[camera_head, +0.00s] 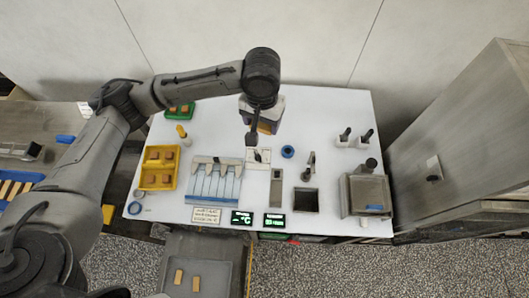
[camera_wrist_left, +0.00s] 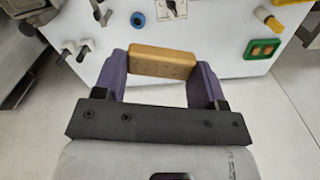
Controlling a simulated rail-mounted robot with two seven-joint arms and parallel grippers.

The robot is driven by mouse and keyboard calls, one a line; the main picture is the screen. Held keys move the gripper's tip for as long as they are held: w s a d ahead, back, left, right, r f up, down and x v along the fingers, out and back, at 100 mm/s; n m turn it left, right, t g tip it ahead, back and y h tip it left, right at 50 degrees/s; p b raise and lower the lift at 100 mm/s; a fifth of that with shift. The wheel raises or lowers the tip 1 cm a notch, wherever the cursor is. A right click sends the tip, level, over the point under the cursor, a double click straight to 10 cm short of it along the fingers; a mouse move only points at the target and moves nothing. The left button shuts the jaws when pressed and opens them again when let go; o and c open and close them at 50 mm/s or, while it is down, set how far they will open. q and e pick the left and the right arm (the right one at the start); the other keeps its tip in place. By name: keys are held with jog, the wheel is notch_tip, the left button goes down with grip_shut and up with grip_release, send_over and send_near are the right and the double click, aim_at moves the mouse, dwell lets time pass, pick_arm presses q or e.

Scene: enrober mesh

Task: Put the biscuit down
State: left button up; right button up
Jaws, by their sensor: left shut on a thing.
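My left gripper (camera_head: 262,122) is over the back middle of the white table in the head view. In the left wrist view the two purple fingers of my left gripper (camera_wrist_left: 163,70) are shut on a tan, block-shaped biscuit (camera_wrist_left: 162,60). The biscuit spans the gap between the fingertips and is held clear of the table. In the head view the biscuit is mostly hidden by the gripper. My right gripper is in neither view.
The white table (camera_head: 335,110) carries a yellow tray (camera_head: 146,168) and a green tray (camera_head: 172,114) with biscuits, a blue-and-white slatted unit (camera_head: 215,185), a blue ring (camera_head: 287,152) and a dark square bin (camera_head: 305,200). A grey tray (camera_head: 215,275) with two biscuits stands in front.

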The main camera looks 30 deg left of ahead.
pick_arm(q)
jog(key=w+a+f+n+b, duration=0.1)
jog(key=w+a+f+b, duration=0.15)
jog(key=f+b, duration=0.4)
jog(key=w+a+f+n+b, duration=0.1)
jog(key=w+f+b, duration=0.25)
jog(key=f, duration=0.65)
jog(key=n+b, duration=0.2)
jog(key=b, duration=0.4)
send_over(233, 149)
notch_tip(233, 149, down, 16)
jog(key=shift+w+f, duration=0.15)
jog(key=shift+f, duration=0.1)
jog(key=shift+f+b, duration=0.45)
jog(key=shift+f, duration=1.5)
jog(key=shift+f, duration=0.15)
jog(key=o, duration=0.7)
